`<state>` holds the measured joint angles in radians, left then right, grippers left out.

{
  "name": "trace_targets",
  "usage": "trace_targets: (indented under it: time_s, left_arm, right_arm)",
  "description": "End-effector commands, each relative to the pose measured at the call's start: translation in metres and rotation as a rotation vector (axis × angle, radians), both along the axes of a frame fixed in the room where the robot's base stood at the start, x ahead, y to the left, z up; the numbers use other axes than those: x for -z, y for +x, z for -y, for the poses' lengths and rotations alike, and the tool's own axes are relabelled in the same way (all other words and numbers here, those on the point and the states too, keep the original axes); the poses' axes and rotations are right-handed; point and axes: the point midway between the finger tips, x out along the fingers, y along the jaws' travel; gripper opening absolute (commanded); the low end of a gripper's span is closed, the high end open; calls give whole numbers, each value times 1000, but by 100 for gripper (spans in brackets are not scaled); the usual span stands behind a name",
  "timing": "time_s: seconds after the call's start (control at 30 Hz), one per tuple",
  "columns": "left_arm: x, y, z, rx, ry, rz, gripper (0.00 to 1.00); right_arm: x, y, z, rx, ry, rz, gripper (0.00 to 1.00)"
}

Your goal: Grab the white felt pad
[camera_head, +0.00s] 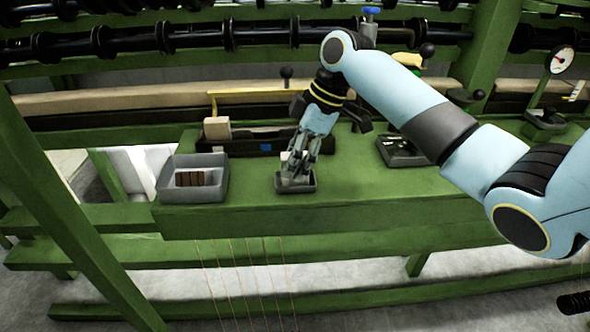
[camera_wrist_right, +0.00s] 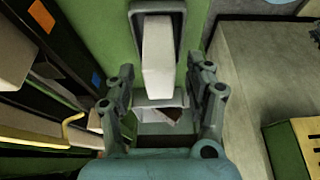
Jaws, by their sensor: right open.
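The white felt pad (camera_wrist_right: 158,55) is a pale upright block in a small dark grey tray (camera_wrist_right: 135,20) in the right wrist view. In the head view the tray (camera_head: 296,189) sits on the green bench, and the pad (camera_head: 287,157) is partly hidden by my fingers. My right gripper (camera_head: 299,172) points down over the tray. In the right wrist view its two fingers (camera_wrist_right: 162,82) are spread apart, with the pad's lower end near the gap between them. I cannot tell how far down they reach around it. My left gripper is not in view.
A grey bin (camera_head: 215,190) with brown blocks stands left of the tray. A long black box (camera_head: 240,147) with a blue label lies behind. A dark tray (camera_head: 400,158) with small parts is to the right. The bench front (camera_head: 400,205) is clear.

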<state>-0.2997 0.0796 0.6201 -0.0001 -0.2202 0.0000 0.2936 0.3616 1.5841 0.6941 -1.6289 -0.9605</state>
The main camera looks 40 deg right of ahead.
Motion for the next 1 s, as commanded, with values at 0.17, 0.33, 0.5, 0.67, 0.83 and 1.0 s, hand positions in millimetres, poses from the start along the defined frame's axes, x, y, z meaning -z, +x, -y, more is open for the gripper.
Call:
trace_targets:
  time_s: [0.17,0.33,0.5,0.67,0.83,1.0]
  left_arm:
    - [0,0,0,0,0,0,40]
    - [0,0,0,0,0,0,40]
    - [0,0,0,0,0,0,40]
    - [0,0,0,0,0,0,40]
    - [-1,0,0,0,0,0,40]
    - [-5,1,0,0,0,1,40]
  right_arm:
    - [-1,0,0,0,0,0,38]
    - [-1,0,0,0,0,0,16]
    - [-1,0,0,0,0,0,0]
    - [-1,0,0,0,0,0,0]
    - [-6,0,0,-1,0,2,0]
    - [-26,1,1,-1,-1,4,0]
